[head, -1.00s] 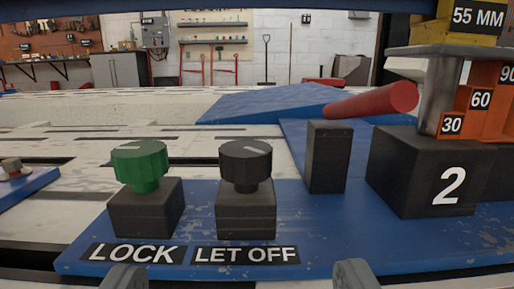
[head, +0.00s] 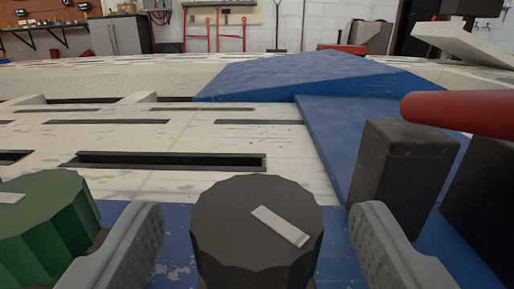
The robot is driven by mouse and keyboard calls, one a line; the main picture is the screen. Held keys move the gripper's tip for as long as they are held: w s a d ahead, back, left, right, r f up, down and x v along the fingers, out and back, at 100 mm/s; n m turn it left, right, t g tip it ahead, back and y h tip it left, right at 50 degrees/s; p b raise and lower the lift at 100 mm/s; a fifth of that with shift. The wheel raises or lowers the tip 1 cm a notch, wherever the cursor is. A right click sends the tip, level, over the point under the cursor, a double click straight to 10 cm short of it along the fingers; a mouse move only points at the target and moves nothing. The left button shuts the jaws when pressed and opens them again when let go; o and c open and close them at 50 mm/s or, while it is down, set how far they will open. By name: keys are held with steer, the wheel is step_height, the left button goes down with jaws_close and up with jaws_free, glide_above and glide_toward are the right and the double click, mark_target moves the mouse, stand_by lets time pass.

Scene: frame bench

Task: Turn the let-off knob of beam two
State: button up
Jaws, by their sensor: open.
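The let-off knob (head: 245,225) is black and fluted, with a pale pointer bar on its top. The bar slants from upper left to lower right. It stands at the bottom centre of the head view. My gripper (head: 255,235) is open, with one grey finger to the left of the knob and one to the right. A visible gap separates each finger from the knob. The knob's lower part and its label are out of view. The green lock knob (head: 45,225) is at the lower left, close to my left finger and partly cut off.
A black block (head: 400,175) stands just behind my right finger. A red bar (head: 465,113) juts in at the right above another dark block. A blue sloped plate (head: 310,75) lies behind. The pale slotted bench (head: 180,135) is clear at the left and centre.

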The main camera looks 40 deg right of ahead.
mark_target(305, 257)
steer(key=shift+x, duration=1.5)
steer(key=c, duration=1)
steer(key=shift+n+t+y, duration=0.3)
steer(key=shift+y, duration=0.1)
steer(key=n+t+y, duration=0.2)
steer(key=n+y, duration=0.1)
steer(key=y, duration=0.1)
steer(key=shift+d+t, duration=0.1)
steer(key=shift+t, duration=0.3)
steer(key=shift+n+t+y, duration=0.7)
steer(key=shift+n+y, duration=1.2)
steer(key=shift+y, duration=1.2)
